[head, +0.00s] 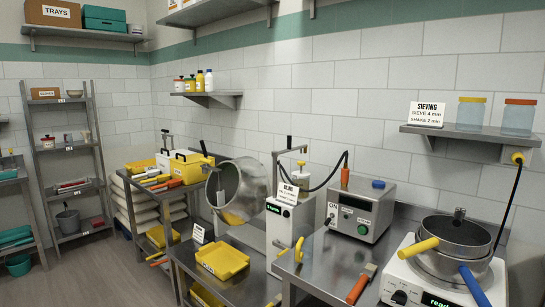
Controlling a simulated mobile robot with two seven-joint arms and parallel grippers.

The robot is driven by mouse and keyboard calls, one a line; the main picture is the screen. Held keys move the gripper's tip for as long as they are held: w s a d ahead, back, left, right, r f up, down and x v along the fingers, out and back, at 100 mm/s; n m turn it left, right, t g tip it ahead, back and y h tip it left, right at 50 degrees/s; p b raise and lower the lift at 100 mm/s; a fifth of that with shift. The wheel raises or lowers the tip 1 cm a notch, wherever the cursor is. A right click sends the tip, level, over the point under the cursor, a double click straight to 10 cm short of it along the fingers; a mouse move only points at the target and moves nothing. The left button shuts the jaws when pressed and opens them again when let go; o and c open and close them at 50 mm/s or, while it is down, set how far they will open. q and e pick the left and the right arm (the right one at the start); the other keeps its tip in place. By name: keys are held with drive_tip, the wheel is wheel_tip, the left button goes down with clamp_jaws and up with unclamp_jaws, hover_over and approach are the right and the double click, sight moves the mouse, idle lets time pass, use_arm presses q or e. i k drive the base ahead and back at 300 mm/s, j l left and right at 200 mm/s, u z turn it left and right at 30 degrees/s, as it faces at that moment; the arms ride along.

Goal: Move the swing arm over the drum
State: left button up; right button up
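The drum (226,187) is a steel, open-mouthed vessel, tilted, at the middle of the head view. A thin grey arm (291,150) with a black knob on top stands just right of the drum; it looks like the swing arm. Its bar runs roughly sideways above a white unit with a green display (284,221), and its post comes down between this unit and the drum. The bar appears to be beside the drum, not above its mouth, though depth is hard to judge. Neither of my grippers is in view.
A yellow tray (222,261) lies on the low table in front of the drum. A grey control box (361,207) with a black cable stands to the right. Steel pans with yellow and blue handles (450,242) sit on a white machine at the right. Floor is free at the left.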

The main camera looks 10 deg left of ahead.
sight(274, 153)
drive_tip(key=j+z, duration=0.1)
drive_tip(key=z, duration=0.3)
drive_tip(key=i+j+z, duration=0.1)
drive_tip(key=z, duration=0.3)
drive_tip(key=j+z, duration=0.2)
drive_tip(key=z, duration=0.15)
drive_tip(key=j+z, duration=0.3)
drive_tip(key=j, duration=0.15)
drive_tip(key=j+z, duration=0.25)
drive_tip(key=j, duration=0.2)
drive_tip(key=j+z, duration=0.1)
drive_tip(key=j, duration=0.35)
drive_tip(key=k+j+z, duration=0.15)
drive_tip(key=j, duration=0.65)
drive_tip(key=k+j, duration=0.15)
drive_tip(key=j, duration=0.65)
drive_tip(key=k, duration=0.05)
